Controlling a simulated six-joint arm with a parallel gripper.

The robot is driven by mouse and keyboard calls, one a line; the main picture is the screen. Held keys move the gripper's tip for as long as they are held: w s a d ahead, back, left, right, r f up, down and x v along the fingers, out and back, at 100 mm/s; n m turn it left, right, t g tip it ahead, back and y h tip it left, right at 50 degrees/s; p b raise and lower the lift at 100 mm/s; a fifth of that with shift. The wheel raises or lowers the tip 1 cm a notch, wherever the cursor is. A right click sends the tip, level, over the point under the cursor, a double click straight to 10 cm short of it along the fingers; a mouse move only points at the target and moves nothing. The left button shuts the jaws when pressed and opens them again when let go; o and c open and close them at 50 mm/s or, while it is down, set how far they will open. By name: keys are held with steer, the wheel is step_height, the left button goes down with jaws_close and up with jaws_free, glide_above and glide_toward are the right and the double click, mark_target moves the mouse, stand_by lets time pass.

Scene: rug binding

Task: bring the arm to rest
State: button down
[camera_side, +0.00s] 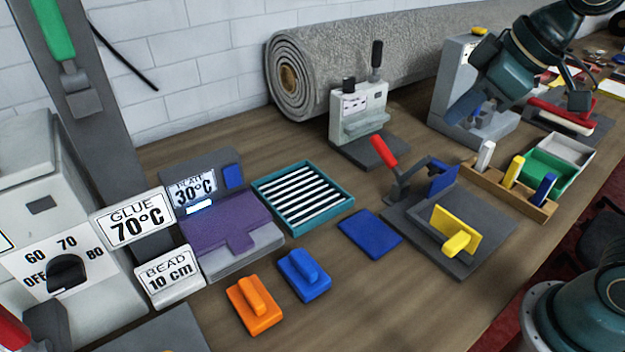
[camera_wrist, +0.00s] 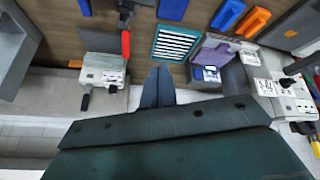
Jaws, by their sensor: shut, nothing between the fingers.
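My gripper (camera_side: 460,112) hangs in the air at the upper right of the side view, in front of a grey upright machine. In the wrist view, my gripper's two blue-grey fingers (camera_wrist: 158,72) lie together with nothing between them. They point toward the bench, and no object touches them in that view. The upper part of my arm runs out of the side view at the top right.
The wooden bench (camera_side: 350,285) holds a teal tray of striped strips (camera_side: 303,196), a purple-topped plate station (camera_side: 225,228), orange (camera_side: 254,304) and blue (camera_side: 304,275) handled blocks, and a clamp fixture (camera_side: 480,235). A small press (camera_side: 358,110) stands before the rolled grey rug (camera_side: 380,55).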

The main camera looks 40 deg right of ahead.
steer(key=s+d+f+m, duration=0.1)
steer(key=s+d+m, duration=0.1)
steer(key=s, duration=0.3)
steer(key=s+d+f+m+h, duration=0.1)
steer(key=s+d+f+m, duration=0.1)
steer(key=s, duration=0.3)
steer(key=shift+s+d+f+m, duration=0.3)
steer(key=shift+s+m, duration=0.1)
steer(key=shift+m, duration=0.2)
